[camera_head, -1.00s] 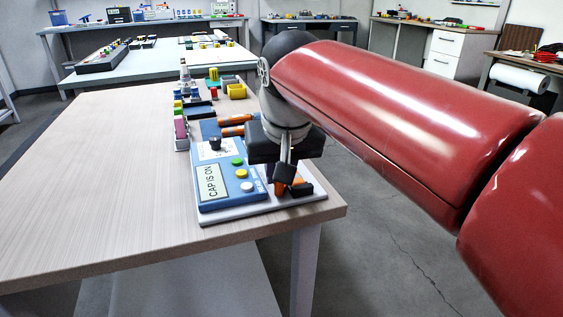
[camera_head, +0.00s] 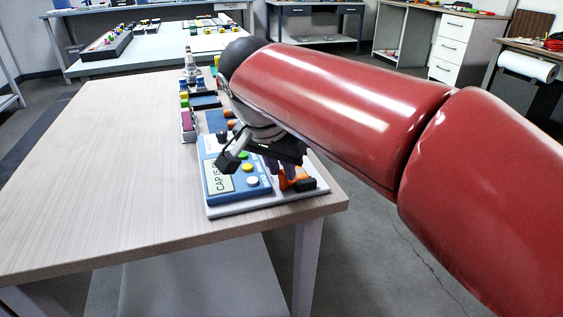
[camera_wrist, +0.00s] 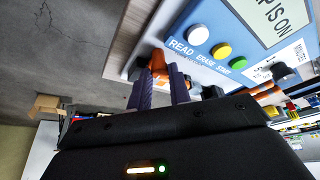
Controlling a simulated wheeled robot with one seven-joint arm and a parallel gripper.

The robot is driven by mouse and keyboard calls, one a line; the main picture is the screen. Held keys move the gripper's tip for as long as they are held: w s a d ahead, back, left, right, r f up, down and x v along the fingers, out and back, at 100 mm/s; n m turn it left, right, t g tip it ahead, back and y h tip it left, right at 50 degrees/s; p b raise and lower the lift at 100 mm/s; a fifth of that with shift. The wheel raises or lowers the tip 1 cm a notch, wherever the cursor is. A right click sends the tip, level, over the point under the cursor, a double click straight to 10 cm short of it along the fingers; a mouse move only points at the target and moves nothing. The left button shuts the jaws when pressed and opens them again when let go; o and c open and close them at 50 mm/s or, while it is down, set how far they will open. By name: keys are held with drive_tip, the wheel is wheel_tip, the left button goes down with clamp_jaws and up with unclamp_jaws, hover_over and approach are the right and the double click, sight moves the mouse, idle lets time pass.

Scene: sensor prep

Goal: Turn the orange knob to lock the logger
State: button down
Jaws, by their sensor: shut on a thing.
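The blue logger (camera_head: 258,191) lies on a white base plate (camera_head: 235,211) at the table's near right corner. Its screen (camera_head: 219,179) reads "CAP IS ON" in the wrist view, beside white, yellow and green buttons. The orange knob (camera_head: 288,182) is at the logger's right side, partly hidden by my gripper (camera_head: 279,171). In the wrist view, orange (camera_wrist: 157,62) shows between the two purple fingers (camera_wrist: 164,82), which are shut on it. A black block (camera_head: 306,185) is beside the knob. How far the knob is turned is unclear.
A black dial knob (camera_wrist: 281,71) stands on the logger, close to my wrist. Orange-handled items (camera_head: 230,126) and small coloured parts lie behind it. The left of the wooden table (camera_head: 130,150) is clear. Other benches stand at the back.

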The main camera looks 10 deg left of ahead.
idle(0.4)
drive_tip(key=c, duration=1.3)
unclamp_jaws()
drive_tip(key=p+v, duration=0.1)
drive_tip(key=v, duration=0.6)
drive_tip(key=shift+s+r, duration=0.2)
drive_tip(key=shift+r, duration=0.15)
drive_tip(key=shift+a, duration=0.1)
drive_tip(key=s+d+f+n, duration=0.1)
drive_tip(key=d+f, duration=0.2)
drive_tip(key=d, duration=0.5)
drive_tip(key=s+d+f, duration=0.1)
drive_tip(key=d+f, duration=0.2)
drive_tip(key=d, duration=0.5)
drive_tip(key=s+d+f+n+t+y, duration=0.1)
drive_tip(key=s+d+f, duration=0.7)
drive_tip(key=d+f, duration=0.3)
drive_tip(key=shift+s+d+f+n, duration=0.2)
drive_tip(key=shift+s+d+n, duration=0.05)
drive_tip(key=shift+s+n, duration=0.05)
